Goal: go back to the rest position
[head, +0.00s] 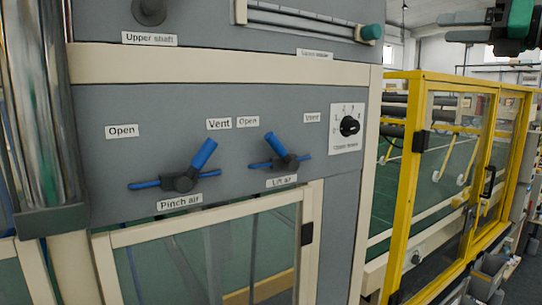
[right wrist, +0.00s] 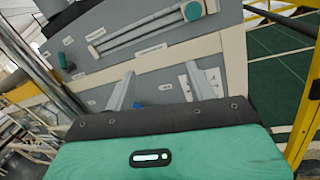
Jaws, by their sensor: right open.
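My right gripper (head: 444,27) is at the top right of the head view, high in front of the yellow-framed enclosure. Its two fingers are apart with nothing between them. In the right wrist view the open fingers (right wrist: 160,88) point toward the grey control panel, with empty space between them. My left gripper is in neither view. On the panel (head: 110,105), the Pinch air valve (head: 180,182) and the Lift air valve (head: 283,161) have blue handles, each slanting upward from its body. The right gripper is apart from both valves.
A metal column (head: 40,100) stands at the left. A black rotary knob (head: 349,126) and a green-ended slider (head: 371,32) are on the panel. The yellow-framed enclosure (head: 404,200) stands at the right, with a grey bin (head: 487,275) at its foot.

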